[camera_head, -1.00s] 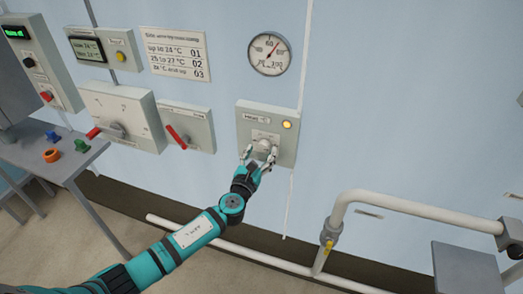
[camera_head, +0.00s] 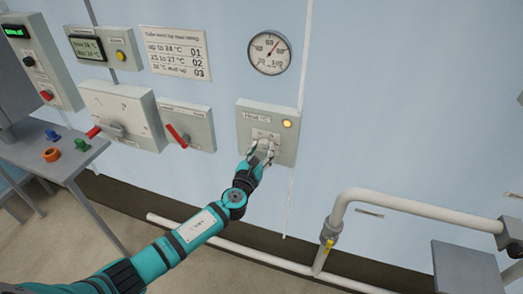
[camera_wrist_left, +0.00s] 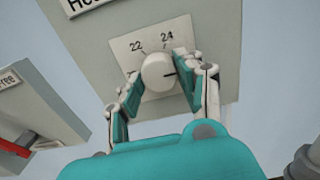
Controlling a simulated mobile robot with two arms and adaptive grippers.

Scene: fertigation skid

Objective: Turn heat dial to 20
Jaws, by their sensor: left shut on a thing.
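The heat dial is a round white knob (camera_wrist_left: 158,72) on a light scale plate (camera_wrist_left: 128,46), with 22 and 24 readable in the left wrist view. A dark pointer line on the knob points to the right in that view. The plate sits on a grey wall box (camera_head: 245,117) labelled heat, with a lit amber lamp (camera_head: 287,124). My left gripper (camera_head: 261,151) is at the box, its fingers on either side of the knob and shut on it; it also shows in the left wrist view (camera_wrist_left: 160,82). The fingers hide part of the scale. My right gripper is not in view.
A gauge (camera_head: 270,53) hangs above. White pipes (camera_head: 400,207) run low at the right.

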